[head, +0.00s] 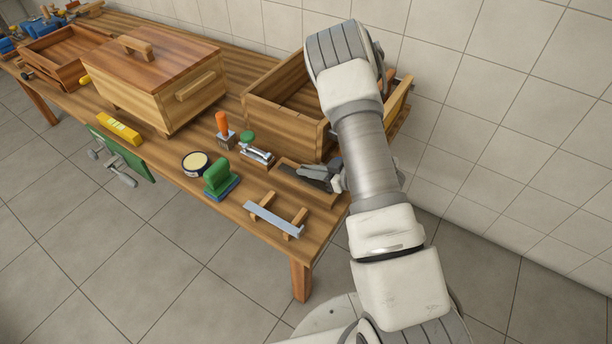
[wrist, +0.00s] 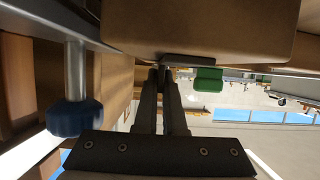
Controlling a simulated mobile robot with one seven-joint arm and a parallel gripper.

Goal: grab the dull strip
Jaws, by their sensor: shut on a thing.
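In the head view the arm and fingers cover what is held. Another grey metal strip (head: 273,219) rests across two wooden supports in front of the tray, apart from my gripper.
A large open wooden box (head: 285,132) stands behind the tray. A green-handled block (head: 219,178), a round tin (head: 195,163) and an orange-handled tool (head: 223,128) stand to the left. In the wrist view a blue knob (wrist: 75,118) on a metal rod is close at left.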

